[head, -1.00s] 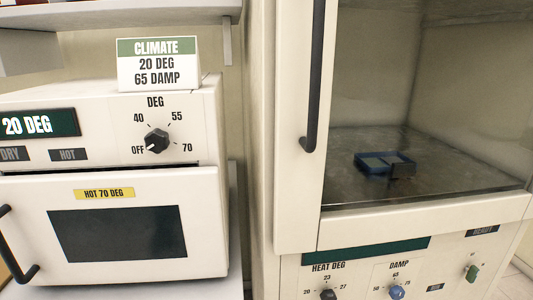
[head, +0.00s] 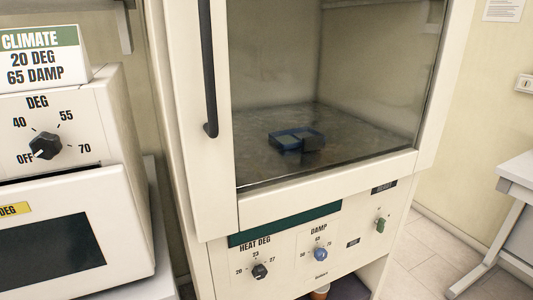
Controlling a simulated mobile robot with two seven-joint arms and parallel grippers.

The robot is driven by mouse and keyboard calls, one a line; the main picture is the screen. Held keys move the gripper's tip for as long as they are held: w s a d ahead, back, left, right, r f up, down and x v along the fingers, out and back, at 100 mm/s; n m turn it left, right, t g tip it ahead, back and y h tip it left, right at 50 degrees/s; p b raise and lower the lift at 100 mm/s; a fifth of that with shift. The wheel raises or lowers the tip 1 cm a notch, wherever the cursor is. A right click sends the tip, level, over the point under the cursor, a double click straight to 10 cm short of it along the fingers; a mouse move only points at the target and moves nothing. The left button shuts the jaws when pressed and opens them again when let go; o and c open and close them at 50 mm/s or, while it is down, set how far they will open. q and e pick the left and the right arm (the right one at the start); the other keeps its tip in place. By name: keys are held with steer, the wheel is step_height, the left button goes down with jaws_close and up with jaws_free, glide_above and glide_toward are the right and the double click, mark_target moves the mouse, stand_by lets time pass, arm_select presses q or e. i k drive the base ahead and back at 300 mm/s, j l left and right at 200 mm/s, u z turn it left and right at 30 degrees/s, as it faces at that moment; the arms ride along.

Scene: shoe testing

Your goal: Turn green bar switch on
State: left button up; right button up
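The green bar switch (head: 380,226) is a small green toggle at the right end of the control panel (head: 223,259) below the climate cabinet's glass door. Small marks sit above it, too small to read. A dark label (head: 384,187) is above the switch, and a small dark label (head: 353,242) is to its left. The black HEAT DEG knob (head: 260,271) and the blue DAMP knob (head: 320,254) sit further left on the same panel. Neither gripper is in view.
The cabinet door (head: 215,190) looks shut, with a black vertical handle (head: 207,70); a blue tray (head: 296,140) lies inside. A white oven (head: 125,200) stands left. A white table (head: 518,170) stands right, with open floor (head: 420,250) between.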

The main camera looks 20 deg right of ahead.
mark_target(381, 223)
steer(key=l+u, duration=0.1)
steer(key=l, duration=1.5)
